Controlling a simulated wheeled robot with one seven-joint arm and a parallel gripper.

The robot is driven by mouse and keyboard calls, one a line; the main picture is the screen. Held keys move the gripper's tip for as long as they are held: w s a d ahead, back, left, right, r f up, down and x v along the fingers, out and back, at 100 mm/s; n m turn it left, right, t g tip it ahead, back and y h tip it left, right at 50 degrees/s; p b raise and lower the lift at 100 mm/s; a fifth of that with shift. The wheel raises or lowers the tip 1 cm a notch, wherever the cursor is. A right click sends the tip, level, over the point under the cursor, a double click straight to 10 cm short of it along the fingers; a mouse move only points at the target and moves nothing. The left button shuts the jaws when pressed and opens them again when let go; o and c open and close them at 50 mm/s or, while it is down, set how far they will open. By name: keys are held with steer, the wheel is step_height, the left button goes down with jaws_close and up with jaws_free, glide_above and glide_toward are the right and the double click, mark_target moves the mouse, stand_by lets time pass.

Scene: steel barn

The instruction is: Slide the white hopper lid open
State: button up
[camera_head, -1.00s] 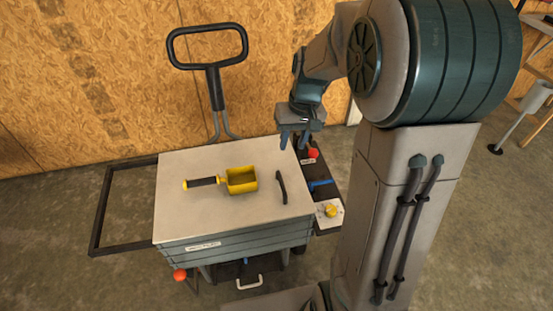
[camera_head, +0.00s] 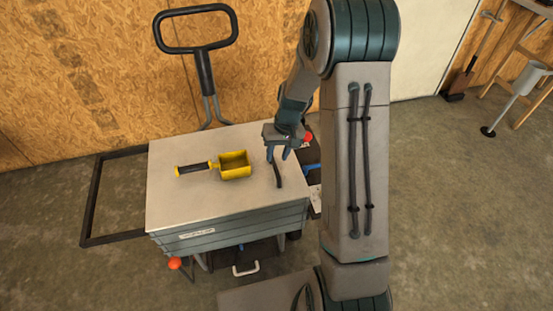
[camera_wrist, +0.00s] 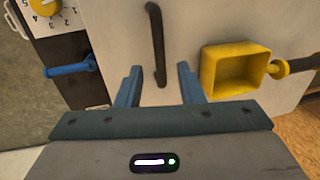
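The white lid (camera_head: 200,205) lies flat over the top of the grey hopper (camera_head: 235,231). Its black bar handle (camera_head: 279,176) stands near the right end of the lid, and it also shows in the wrist view (camera_wrist: 157,45). My gripper (camera_head: 278,155) is open and empty above the lid at the far end of the handle. In the wrist view my fingertips (camera_wrist: 158,76) are on either side of the handle's line, with the handle's near end between them. I cannot tell whether they touch it.
A yellow scoop (camera_head: 234,165) with a black grip lies on the lid, left of the handle. An empty black frame (camera_head: 87,205) extends left of the hopper. A blue lever (camera_wrist: 68,71) and yellow dial (camera_wrist: 45,6) sit beyond the lid's right edge. A black push handle (camera_head: 205,75) rises behind.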

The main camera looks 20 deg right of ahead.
steer(key=shift+a+f, duration=0.15)
steer(key=shift+f, duration=0.5)
steer(key=shift+a+f, duration=0.15)
steer(key=shift+f, duration=0.5)
jaws_close()
